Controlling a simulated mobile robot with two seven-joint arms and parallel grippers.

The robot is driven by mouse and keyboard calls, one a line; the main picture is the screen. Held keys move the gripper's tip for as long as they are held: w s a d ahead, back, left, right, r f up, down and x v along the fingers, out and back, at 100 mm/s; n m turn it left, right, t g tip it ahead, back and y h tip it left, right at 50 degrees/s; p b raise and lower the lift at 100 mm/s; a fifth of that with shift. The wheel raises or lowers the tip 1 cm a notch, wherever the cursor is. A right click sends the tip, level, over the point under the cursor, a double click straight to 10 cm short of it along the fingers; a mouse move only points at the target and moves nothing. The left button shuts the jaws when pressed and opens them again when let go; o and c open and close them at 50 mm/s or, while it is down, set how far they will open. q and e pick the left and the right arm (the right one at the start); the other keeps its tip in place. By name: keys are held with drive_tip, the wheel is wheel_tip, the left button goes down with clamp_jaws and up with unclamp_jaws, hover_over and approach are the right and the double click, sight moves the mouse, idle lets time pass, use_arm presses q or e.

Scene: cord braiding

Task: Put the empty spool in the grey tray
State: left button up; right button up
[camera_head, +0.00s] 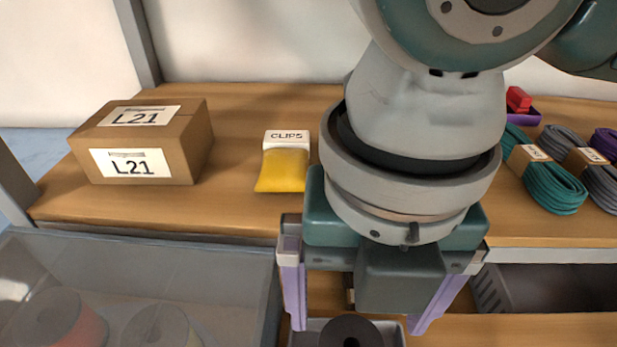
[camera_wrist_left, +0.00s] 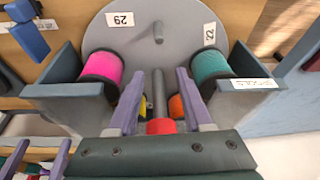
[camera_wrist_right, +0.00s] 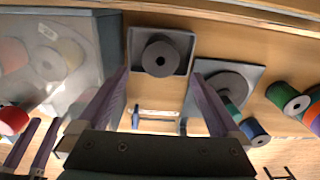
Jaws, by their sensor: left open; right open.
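The empty spool, dark grey with no cord on it (camera_head: 352,332), sits in the small grey tray (camera_head: 397,332) at the bottom of the head view. In the right wrist view the spool (camera_wrist_right: 160,58) lies end-up inside the tray (camera_wrist_right: 136,42). My right gripper (camera_wrist_right: 160,80) is open, its purple fingers apart on either side of the tray and not touching the spool; the head view shows it pointing down there. My left gripper (camera_wrist_left: 160,92) is open beside the braiding disc (camera_wrist_left: 180,20), with a red spool (camera_wrist_left: 160,127) low between its fingers.
A clear-sided bin (camera_head: 230,290) with spools stands left of the tray. A cardboard box (camera_head: 150,145), a clips packet (camera_head: 283,168) and cord coils (camera_head: 545,180) lie on the shelf. Green (camera_wrist_right: 287,98) and blue (camera_wrist_right: 254,131) spools lie right. Pink (camera_wrist_left: 103,70) and teal (camera_wrist_left: 210,68) spools flank the disc.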

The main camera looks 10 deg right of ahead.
wheel_tip(320, 180, up, 6)
drive_tip(key=s+a+m+y+p, duration=0.1)
drive_tip(key=s+a+m+y, duration=0.15)
drive_tip(key=a+m, duration=0.2)
drive_tip(key=m+t+y, duration=0.1)
drive_tip(key=m+t, duration=0.3)
drive_tip(key=m, duration=1.5)
approach(351, 344)
drive_tip(key=a, duration=0.3)
drive_tip(key=s+d+f+m+h, duration=0.1)
drive_tip(key=s+d+m, duration=0.1)
drive_tip(key=d, duration=0.3)
drive_tip(key=s+d+f+m+h, duration=0.2)
drive_tip(key=d+m, duration=0.3)
drive_tip(key=shift+s+d+f, duration=0.25)
drive_tip(key=shift+s+d, duration=0.1)
drive_tip(key=shift+s, duration=0.05)
drive_tip(key=shift+r, duration=0.1)
